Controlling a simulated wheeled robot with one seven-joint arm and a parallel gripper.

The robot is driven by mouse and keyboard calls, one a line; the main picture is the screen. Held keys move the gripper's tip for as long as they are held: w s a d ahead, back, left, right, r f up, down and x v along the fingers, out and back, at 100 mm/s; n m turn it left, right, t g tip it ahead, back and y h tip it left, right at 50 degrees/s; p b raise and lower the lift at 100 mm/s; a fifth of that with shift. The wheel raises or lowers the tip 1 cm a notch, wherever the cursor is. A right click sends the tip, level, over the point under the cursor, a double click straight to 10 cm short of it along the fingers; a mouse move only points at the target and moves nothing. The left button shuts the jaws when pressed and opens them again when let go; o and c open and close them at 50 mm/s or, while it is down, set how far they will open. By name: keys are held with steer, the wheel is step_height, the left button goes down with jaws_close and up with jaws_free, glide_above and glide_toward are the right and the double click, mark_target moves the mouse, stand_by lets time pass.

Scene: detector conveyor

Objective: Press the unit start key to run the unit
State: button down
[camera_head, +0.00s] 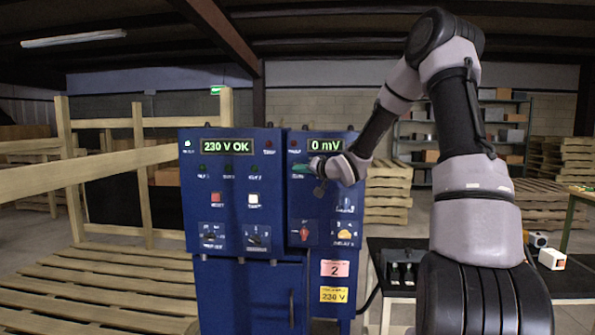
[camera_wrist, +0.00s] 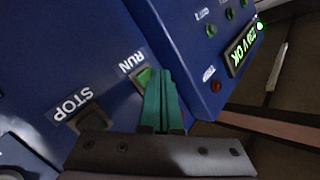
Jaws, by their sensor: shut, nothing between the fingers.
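The blue control cabinet (camera_head: 277,255) stands ahead of me, with its right-hand panel reading 0 mV (camera_head: 325,145). In the wrist view a green key (camera_wrist: 143,77) sits beside the label RUN, and a dark key (camera_wrist: 92,119) beside the label STOP. My gripper (camera_head: 299,170) is in front of the upper left of the right-hand panel. It also shows in the wrist view (camera_wrist: 159,72), with its green fingers together and empty. The fingertips are at the edge of the green key and partly cover it; I cannot tell whether they touch it.
The left-hand panel has a display reading 230 V OK (camera_head: 227,146), a red key (camera_head: 217,198), a white key (camera_head: 253,200) and rotary switches below. A wooden rail (camera_head: 100,170) stands at the left. A dark table (camera_head: 395,290) is right of the cabinet.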

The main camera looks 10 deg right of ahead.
steer(key=shift+w+d, duration=0.2)
steer(key=shift+w, duration=0.3)
stand_by(0.5)
stand_by(0.3)
steer(key=shift+s+a, duration=0.3)
steer(key=shift+s, duration=0.6)
steer(key=shift+s+a, duration=0.25)
steer(key=shift+s, duration=0.55)
steer(key=shift+s+a, duration=0.3)
steer(key=shift+s, duration=0.5)
steer(key=shift+s+a, duration=0.25)
steer(key=shift+s, duration=0.55)
